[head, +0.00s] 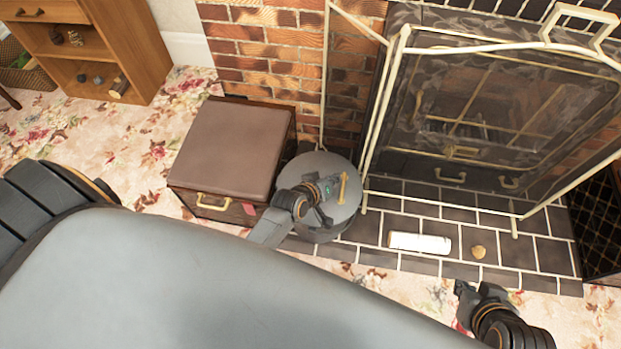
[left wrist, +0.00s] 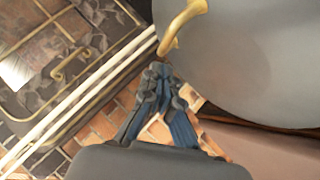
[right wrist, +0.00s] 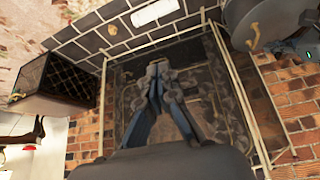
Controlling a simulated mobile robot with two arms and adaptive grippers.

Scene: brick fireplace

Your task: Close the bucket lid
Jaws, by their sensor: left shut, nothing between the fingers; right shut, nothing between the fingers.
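The grey round bucket (head: 328,234) stands on the dark tiled hearth beside the brown box. Its grey lid (head: 325,165) lies over the top and carries a brass handle (head: 342,188). Whether the lid is fully seated is unclear. My left gripper (head: 325,208) is shut and empty over the lid, just left of the handle. In the left wrist view its fingertips (left wrist: 160,78) show close to the handle (left wrist: 182,22); contact cannot be told. My right gripper (head: 463,290) is shut and empty, low at the right, apart from the bucket. The bucket also shows in the right wrist view (right wrist: 240,22).
A brown padded box (head: 232,145) stands left of the bucket. A brass-framed fire screen (head: 370,120) stands close on its right. A white roll (head: 419,243) and a small tan object (head: 478,251) lie on the hearth. A wooden cabinet (head: 140,50) is far left.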

